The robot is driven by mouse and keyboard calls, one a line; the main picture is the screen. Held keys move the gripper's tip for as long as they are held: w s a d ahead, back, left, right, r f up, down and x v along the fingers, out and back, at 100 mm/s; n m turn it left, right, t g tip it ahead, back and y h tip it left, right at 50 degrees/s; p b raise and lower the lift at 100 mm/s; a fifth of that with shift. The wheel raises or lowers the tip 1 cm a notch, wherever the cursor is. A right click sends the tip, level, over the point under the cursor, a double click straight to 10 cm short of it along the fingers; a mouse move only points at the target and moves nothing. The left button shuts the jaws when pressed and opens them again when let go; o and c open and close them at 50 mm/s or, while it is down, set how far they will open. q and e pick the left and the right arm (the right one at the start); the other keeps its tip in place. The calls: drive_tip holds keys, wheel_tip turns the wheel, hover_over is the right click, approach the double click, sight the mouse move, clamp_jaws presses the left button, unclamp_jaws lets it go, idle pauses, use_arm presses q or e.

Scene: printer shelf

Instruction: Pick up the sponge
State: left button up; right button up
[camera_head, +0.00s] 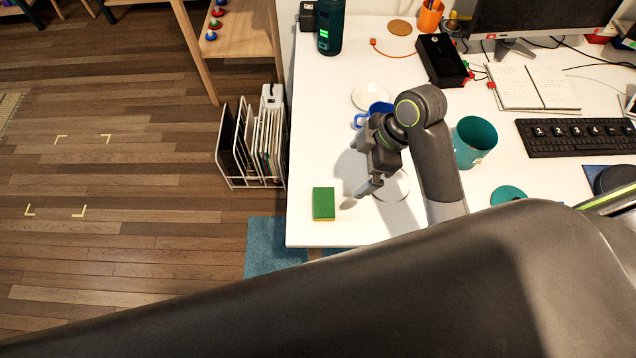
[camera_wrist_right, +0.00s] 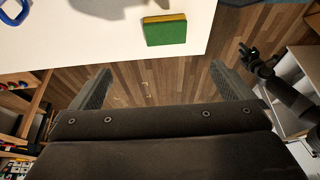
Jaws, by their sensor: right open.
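The sponge (camera_head: 323,204), green with a yellow layer, lies flat on the white table (camera_head: 310,150) near its front left corner. The right wrist view also shows the sponge (camera_wrist_right: 165,30), at the top, beyond the fingers and near the table edge. My right gripper (camera_head: 361,163) is above the table, up and to the right of the sponge, apart from it. Its two fingers (camera_wrist_right: 160,84) are spread with nothing between them. A dark arm end, apparently my left gripper (camera_wrist_right: 246,52), shows small at the right of the wrist view; its jaws are too small to judge.
A blue mug (camera_head: 378,108) and a white plate (camera_head: 369,95) stand behind my right gripper. Another round white item (camera_head: 396,190) is partly hidden beneath it. A teal cup (camera_head: 474,141) stands to the right. The tabletop around the sponge is clear. A rack (camera_head: 250,150) stands left of the table.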

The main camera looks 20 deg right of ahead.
drive_tip(key=b+x, duration=0.1)
drive_tip(key=x, duration=0.2)
approach(325, 201)
drive_tip(key=f, duration=0.1)
drive_tip(key=shift+p+x, duration=0.35)
drive_tip(key=shift+x, duration=0.75)
drive_tip(key=shift+f, duration=0.25)
drive_tip(key=shift+a+f, duration=0.4)
drive_tip(key=shift+f, duration=0.1)
drive_tip(key=x, duration=0.3)
drive_tip(key=shift+a+p, duration=0.15)
drive_tip(key=shift+p, duration=0.25)
use_arm(q)
drive_tip(key=s, duration=0.4)
drive_tip(key=shift+s+r, duration=0.1)
drive_tip(key=shift+s, duration=0.15)
use_arm(e)
drive_tip(key=shift+w+a+f, duration=0.1)
drive_tip(key=shift+f, duration=0.35)
